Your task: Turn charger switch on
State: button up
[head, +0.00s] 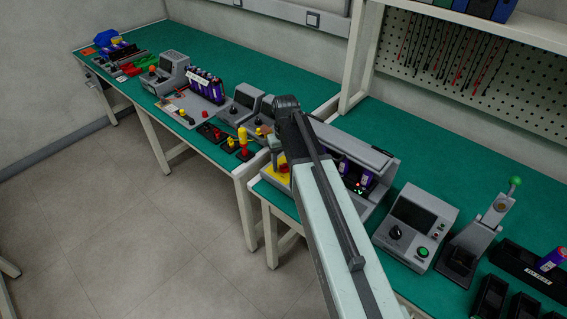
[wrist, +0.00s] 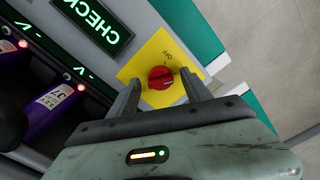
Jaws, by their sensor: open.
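The charger (head: 378,158) is a long grey unit on the near green bench, partly hidden by my arm. Its switch is a red rotary knob (wrist: 160,77) on a yellow plate (wrist: 151,55), marked OFF; the plate also shows in the head view (head: 284,169). My gripper (wrist: 160,78) is open, its two dark fingers on either side of the knob in the wrist view. I cannot tell whether they touch it, nor which mark the knob points to. A green CHECK display (wrist: 93,20) is lit. My gripper also shows in the head view (head: 274,152).
Purple battery cells (wrist: 50,108) stand in the charger beside small lit lamps. A grey box with a black knob and green button (head: 414,228) and a green-knobbed lever press (head: 480,235) stand to the right. Several small devices line the far bench (head: 225,57).

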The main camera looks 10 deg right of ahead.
aim_at(285, 165)
notch_tip(285, 165, up, 8)
jog(key=p, duration=0.8)
jog(key=shift+f, duration=0.1)
jog(key=s+a+m, duration=0.1)
jog(key=s, duration=1.3)
jog(key=shift+s, duration=0.15)
